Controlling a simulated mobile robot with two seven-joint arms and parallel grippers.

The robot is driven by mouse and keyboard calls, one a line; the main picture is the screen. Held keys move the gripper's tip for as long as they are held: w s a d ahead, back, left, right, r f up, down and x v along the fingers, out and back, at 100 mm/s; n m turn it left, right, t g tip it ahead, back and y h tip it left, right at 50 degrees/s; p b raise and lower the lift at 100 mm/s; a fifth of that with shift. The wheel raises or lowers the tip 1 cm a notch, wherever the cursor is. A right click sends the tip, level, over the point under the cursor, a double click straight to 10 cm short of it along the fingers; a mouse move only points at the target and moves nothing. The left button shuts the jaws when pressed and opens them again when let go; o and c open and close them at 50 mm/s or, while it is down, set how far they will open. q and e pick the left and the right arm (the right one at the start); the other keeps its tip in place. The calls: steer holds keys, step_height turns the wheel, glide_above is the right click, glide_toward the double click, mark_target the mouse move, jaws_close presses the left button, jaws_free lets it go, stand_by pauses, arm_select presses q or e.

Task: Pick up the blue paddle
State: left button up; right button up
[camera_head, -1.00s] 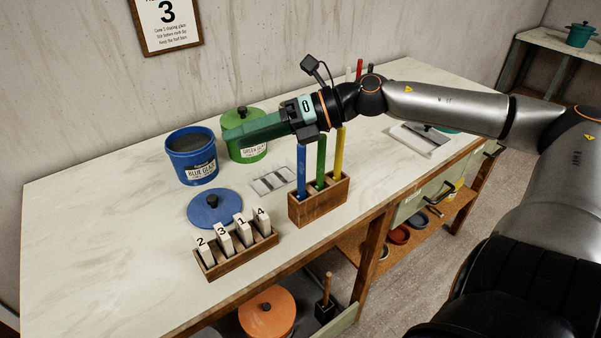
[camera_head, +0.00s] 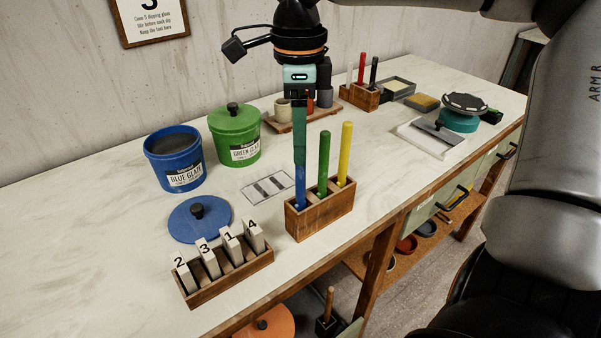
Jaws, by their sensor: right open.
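The blue paddle (camera_head: 300,192) stands upright in the left slot of a wooden holder (camera_head: 320,216). Its lower part shows; its upper part is hidden behind the green fingers of my right gripper (camera_head: 299,165). That gripper points straight down over the paddle and is open. In this view the fingers overlap the paddle; I cannot tell whether they touch it. A green paddle (camera_head: 323,160) and a yellow paddle (camera_head: 345,152) stand in the same holder, just to the right. My left gripper is not in view.
A blue glaze bucket (camera_head: 174,160) and a green glaze bucket (camera_head: 235,135) stand behind left. A blue lid (camera_head: 199,219) and a rack of numbered tiles (camera_head: 225,276) lie left of the holder. A white tray (camera_head: 432,138) and turquoise turntable (camera_head: 459,119) are at right.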

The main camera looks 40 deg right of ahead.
glide_above(301, 203)
steer(key=f, duration=0.6)
steer(key=shift+w+d+f, duration=0.25)
steer(key=shift+w+f, duration=0.1)
steer(key=shift+f, duration=0.05)
jaws_close()
